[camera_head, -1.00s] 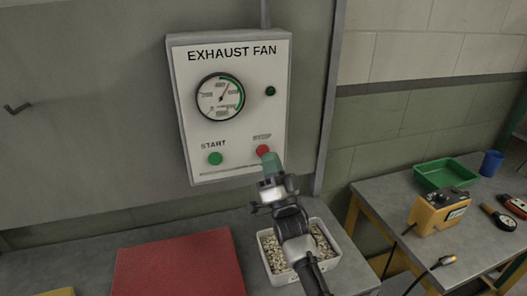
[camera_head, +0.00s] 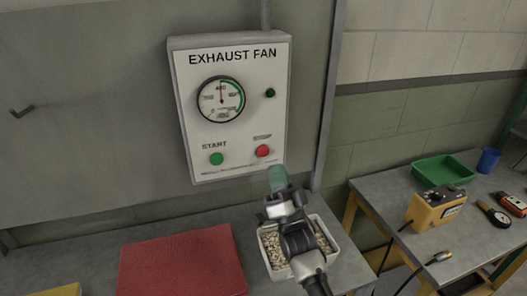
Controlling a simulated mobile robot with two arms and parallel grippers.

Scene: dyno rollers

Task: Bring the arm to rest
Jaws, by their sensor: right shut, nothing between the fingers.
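My right gripper (camera_head: 277,177) is in the lower middle of the head view, its greenish fingertips pointing up, shut and empty. It is below and a little right of the red stop button (camera_head: 263,151) and looks apart from it. The exhaust fan box (camera_head: 236,165) hangs on the grey wall panel, with a round gauge (camera_head: 221,99), a green start button (camera_head: 216,159) and a small dark green lamp (camera_head: 270,93). The gauge needle points about straight up. My left gripper does not show.
Beneath my right arm a white tray (camera_head: 338,236) of pale pellets stands on the grey bench. A red mat (camera_head: 180,264) lies left of it.

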